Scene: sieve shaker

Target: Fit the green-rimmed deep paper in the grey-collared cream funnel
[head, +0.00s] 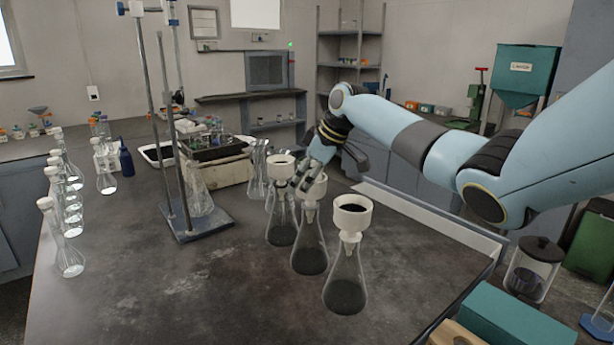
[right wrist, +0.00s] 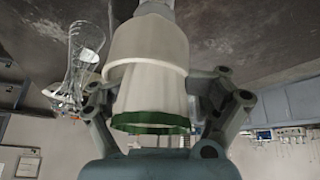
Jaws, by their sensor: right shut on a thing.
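My right gripper (head: 312,182) is at the middle one of three funnel-topped flasks in the head view. In the right wrist view my right gripper (right wrist: 155,105) is shut on the deep paper (right wrist: 150,95), a pale tapered cup. Its green rim (right wrist: 150,123) is towards my palm. The paper's narrow end passes behind the lip of the cream funnel (right wrist: 148,45) and looks to be in its mouth. A greyish collar shows at the funnel's stem. In the head view this funnel (head: 316,187) is partly hidden by my fingers. My left gripper is not in view.
A front funnel (head: 352,218) and a back funnel (head: 280,167) stand close on either side, each on a glass flask. A metal stand (head: 195,222) is to the left. Several flasks line the left table edge. The front left of the table is clear.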

